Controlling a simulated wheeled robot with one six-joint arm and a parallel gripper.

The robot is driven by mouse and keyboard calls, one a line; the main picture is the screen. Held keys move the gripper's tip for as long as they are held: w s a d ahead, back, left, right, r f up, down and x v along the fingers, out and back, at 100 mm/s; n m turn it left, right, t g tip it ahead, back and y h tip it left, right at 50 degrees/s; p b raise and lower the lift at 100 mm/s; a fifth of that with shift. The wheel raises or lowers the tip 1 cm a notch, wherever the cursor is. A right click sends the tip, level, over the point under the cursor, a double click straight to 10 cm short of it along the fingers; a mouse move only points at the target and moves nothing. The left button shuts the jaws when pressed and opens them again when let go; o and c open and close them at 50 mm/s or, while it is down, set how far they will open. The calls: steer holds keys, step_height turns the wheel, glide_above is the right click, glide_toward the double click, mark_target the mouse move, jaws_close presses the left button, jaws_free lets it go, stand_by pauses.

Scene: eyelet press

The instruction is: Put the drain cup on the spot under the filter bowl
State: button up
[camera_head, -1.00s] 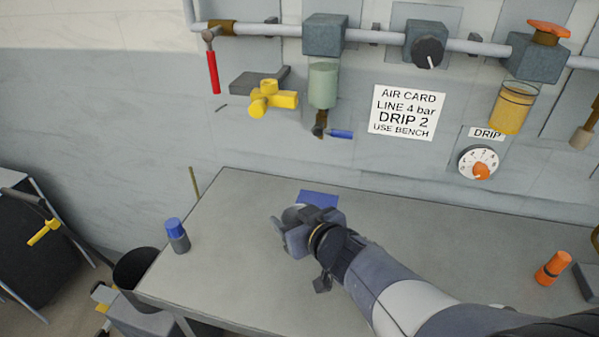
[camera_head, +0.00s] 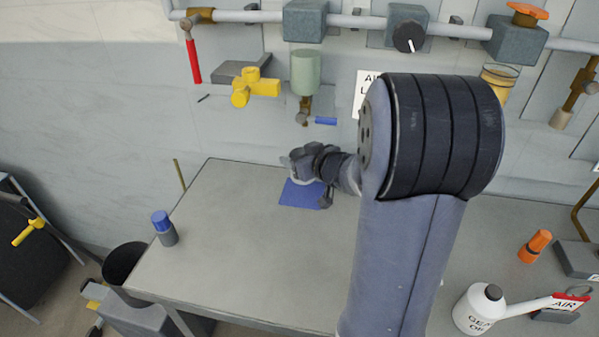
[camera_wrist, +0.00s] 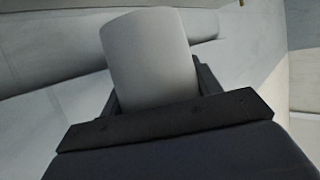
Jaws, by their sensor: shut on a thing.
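The drain cup, a plain pale grey cylinder (camera_wrist: 150,58), stands between the jaws in the wrist view. My gripper (camera_head: 300,164) is shut on it; its dark fingers flank the cup in the wrist view. In the head view the cup is mostly hidden by the gripper. The filter bowl (camera_head: 305,72) is a pale green cylinder hanging under a grey block on the wall pipe, with a brass drain and blue lever below it. A blue square (camera_head: 300,194) on the bench is the spot below the bowl. My gripper is above the square's back part; I cannot tell how high.
The grey bench (camera_head: 225,235) is clear left of the square, except a blue-capped bottle (camera_head: 165,230). A yellow valve (camera_head: 250,87) juts from the wall. My arm hides the bench's middle right.

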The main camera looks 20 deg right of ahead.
step_height(320, 180, down, 5)
steer(key=shift+b, duration=0.95)
steer(key=shift+w+d+f, duration=0.1)
steer(key=shift+w+f, duration=0.05)
steer(key=shift+f, duration=0.05)
steer(key=shift+f, duration=0.2)
steer(key=o, duration=1)
steer(key=shift+s+r, duration=0.25)
steer(key=shift+r, duration=0.15)
steer(key=p+v, duration=0.2)
steer(key=v, duration=0.9)
steer(key=shift+s, duration=0.25)
